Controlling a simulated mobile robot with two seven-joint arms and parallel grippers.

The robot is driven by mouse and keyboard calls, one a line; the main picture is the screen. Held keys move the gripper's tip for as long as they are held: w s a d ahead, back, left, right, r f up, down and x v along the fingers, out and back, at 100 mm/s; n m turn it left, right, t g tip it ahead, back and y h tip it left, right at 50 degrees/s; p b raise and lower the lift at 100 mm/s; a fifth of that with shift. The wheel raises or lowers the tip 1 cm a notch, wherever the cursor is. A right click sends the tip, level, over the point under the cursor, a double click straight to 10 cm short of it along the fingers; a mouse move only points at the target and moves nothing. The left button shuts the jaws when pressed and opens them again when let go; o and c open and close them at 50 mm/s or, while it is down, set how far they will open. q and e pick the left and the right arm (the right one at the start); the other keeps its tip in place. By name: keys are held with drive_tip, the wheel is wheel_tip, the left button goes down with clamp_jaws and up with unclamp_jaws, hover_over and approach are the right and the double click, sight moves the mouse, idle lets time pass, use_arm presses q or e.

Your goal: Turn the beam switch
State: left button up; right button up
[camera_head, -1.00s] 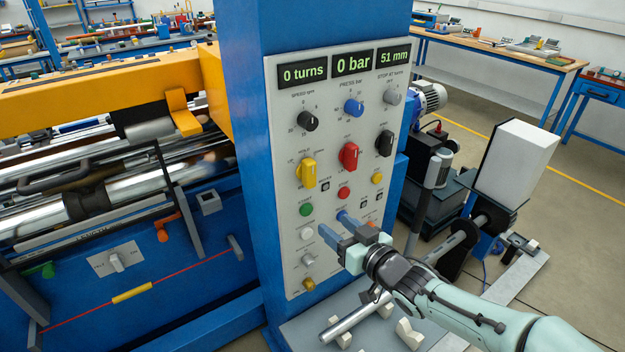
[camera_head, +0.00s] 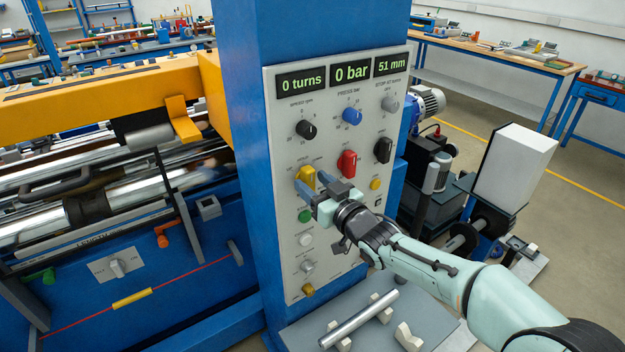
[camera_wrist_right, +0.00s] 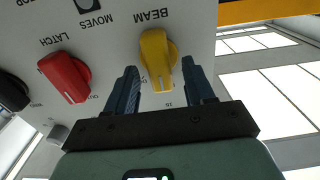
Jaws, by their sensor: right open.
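The beam switch is a yellow knob (camera_head: 306,173) on the grey control panel. In the right wrist view the yellow switch (camera_wrist_right: 158,55) sits under the upside-down word BEAM, its bar pointing toward the gripper's palm. My right gripper (camera_head: 311,181) is in front of the switch and open. In the right wrist view my right gripper (camera_wrist_right: 159,70) has one blue finger on each side of the switch, with a gap visible on both sides. The gripper partly hides the switch in the head view. My left gripper is not in view.
A red knob (camera_head: 347,163) sits right of the switch, and a black knob (camera_head: 306,129) above it. A green button (camera_head: 305,216) is just below my fingers. A metal rod (camera_head: 358,318) rests on supports on a shelf under the panel (camera_head: 285,260).

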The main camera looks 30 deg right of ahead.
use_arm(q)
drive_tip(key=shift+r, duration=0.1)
use_arm(e)
drive_tip(key=shift+w, duration=0.55)
drive_tip(key=shift+s, duration=0.1)
clamp_jaws()
